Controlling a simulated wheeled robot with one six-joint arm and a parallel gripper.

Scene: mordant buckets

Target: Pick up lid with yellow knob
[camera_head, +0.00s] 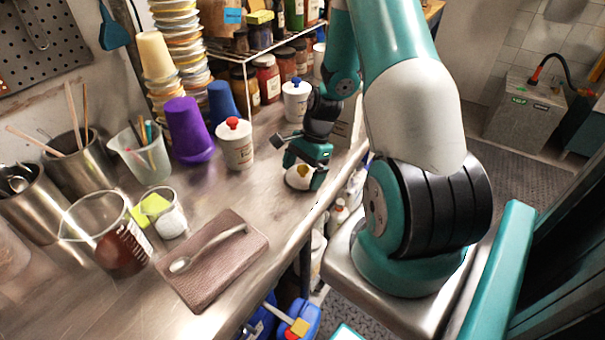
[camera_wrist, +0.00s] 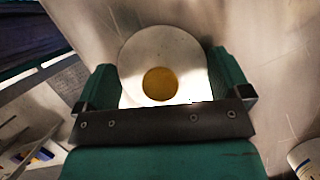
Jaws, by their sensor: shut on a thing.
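The lid with the yellow knob is a white disc (camera_head: 296,181) near the counter's right edge in the head view. Its round yellow knob (camera_head: 303,170) shows just under my gripper (camera_head: 305,173). In the wrist view the white lid (camera_wrist: 160,45) and its yellow knob (camera_wrist: 160,84) lie between the two teal fingers of my gripper (camera_wrist: 165,78). My gripper is shut on the lid. The lower part of the lid is hidden by the gripper's dark bar in the wrist view. I cannot tell whether the lid touches the counter.
A purple cup (camera_head: 188,130) stands further left. A spoon (camera_head: 210,250) lies on a brown mat (camera_head: 205,285). The metal counter (camera_head: 255,198) is bare left of the lid.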

